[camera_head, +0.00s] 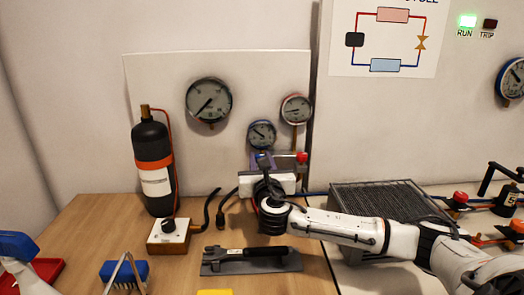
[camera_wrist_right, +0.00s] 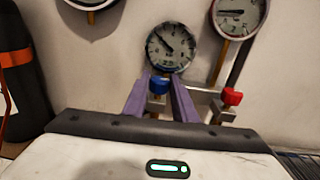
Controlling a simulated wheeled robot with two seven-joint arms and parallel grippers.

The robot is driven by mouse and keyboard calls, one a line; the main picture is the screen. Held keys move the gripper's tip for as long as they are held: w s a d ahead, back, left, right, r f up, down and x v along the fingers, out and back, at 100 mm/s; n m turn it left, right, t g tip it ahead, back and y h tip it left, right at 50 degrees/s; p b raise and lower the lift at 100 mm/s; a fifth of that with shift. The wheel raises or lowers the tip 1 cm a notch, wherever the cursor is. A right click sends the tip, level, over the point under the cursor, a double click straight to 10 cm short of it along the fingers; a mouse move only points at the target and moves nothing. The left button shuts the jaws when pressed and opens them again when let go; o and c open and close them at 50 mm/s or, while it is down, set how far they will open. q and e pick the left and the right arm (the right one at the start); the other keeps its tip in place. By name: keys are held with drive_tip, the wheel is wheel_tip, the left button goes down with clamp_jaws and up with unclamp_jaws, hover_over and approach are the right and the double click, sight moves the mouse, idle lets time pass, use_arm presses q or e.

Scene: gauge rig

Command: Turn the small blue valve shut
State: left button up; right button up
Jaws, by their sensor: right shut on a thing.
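The small blue valve (camera_wrist_right: 160,85) sits on a grey fitting below the blue-rimmed gauge (camera_wrist_right: 170,47). In the right wrist view its knob is between the two purple fingers of my right gripper (camera_wrist_right: 160,92), which is shut on it. In the head view my right gripper (camera_head: 264,160) reaches the valve from the front, and my wrist and fingers largely hide it. The blue-rimmed gauge also shows in the head view (camera_head: 261,135). My left gripper is in neither view.
A red valve (camera_wrist_right: 232,97) stands close right of my fingers, below a red-rimmed gauge (camera_head: 296,109). A black cylinder (camera_head: 153,165) stands left. A trowel (camera_head: 250,261) and a blue brush (camera_head: 124,272) lie on the wooden bench. A grey finned block (camera_head: 375,200) is beside my forearm.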

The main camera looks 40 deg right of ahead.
drive_tip(key=shift+w+a+m+g+h+p, duration=0.15)
drive_tip(key=shift+m+g+h+p, duration=0.9)
drive_tip(key=shift+m+g+h, duration=0.25)
drive_tip(key=o, duration=1)
drive_tip(key=shift+o, duration=0.2)
drive_tip(key=v, duration=1)
drive_tip(key=shift+a+b, duration=0.2)
drive_tip(key=shift+b, duration=0.1)
